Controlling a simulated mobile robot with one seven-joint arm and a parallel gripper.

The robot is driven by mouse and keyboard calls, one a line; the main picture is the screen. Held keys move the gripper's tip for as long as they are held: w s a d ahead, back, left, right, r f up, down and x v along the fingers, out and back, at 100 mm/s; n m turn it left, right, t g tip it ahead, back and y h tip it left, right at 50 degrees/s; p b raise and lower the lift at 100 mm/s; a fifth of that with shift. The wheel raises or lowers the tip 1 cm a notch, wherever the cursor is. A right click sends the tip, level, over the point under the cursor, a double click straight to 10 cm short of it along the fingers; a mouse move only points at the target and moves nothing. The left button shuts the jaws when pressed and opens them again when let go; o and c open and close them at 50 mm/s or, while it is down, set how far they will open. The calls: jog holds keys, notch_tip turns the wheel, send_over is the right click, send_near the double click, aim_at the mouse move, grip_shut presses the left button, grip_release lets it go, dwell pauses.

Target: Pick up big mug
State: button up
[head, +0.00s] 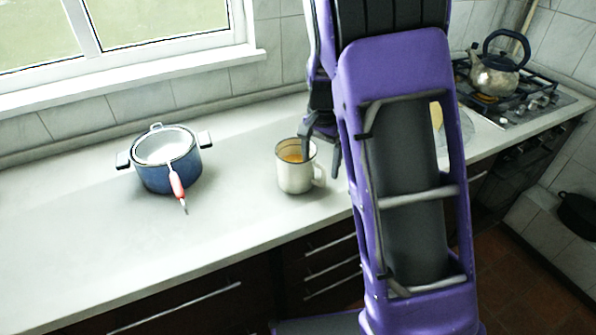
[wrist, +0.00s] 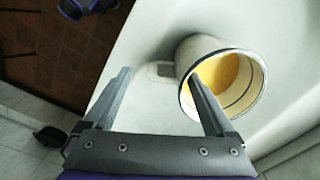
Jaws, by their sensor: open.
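The big mug (head: 294,176) is white with a dark rim and stands upright on the counter, its handle to the right. Its inside looks yellow-orange. It also shows in the wrist view (wrist: 186,60), with the handle lying between my fingers. My gripper (head: 321,150) is open above the mug's right side. In the wrist view, my gripper (wrist: 160,76) has its right finger over the mug's opening and its left finger outside, past the handle. Whether the right fingertip is inside the mug or touches it, I cannot tell.
A blue pot (head: 167,176) with a red-handled utensil across it stands left on the counter (head: 80,225). A kettle (head: 495,75) sits on the gas stove (head: 530,105) at the back right. Something round and clear is partly hidden behind my arm. The counter's front left is free.

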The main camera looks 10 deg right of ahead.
jog(key=shift+w+f, duration=0.2)
jog(key=shift+f, duration=1.5)
jog(key=shift+w+f, duration=0.15)
jog(key=shift+f, duration=1.5)
grip_shut()
jog(key=shift+r, duration=0.1)
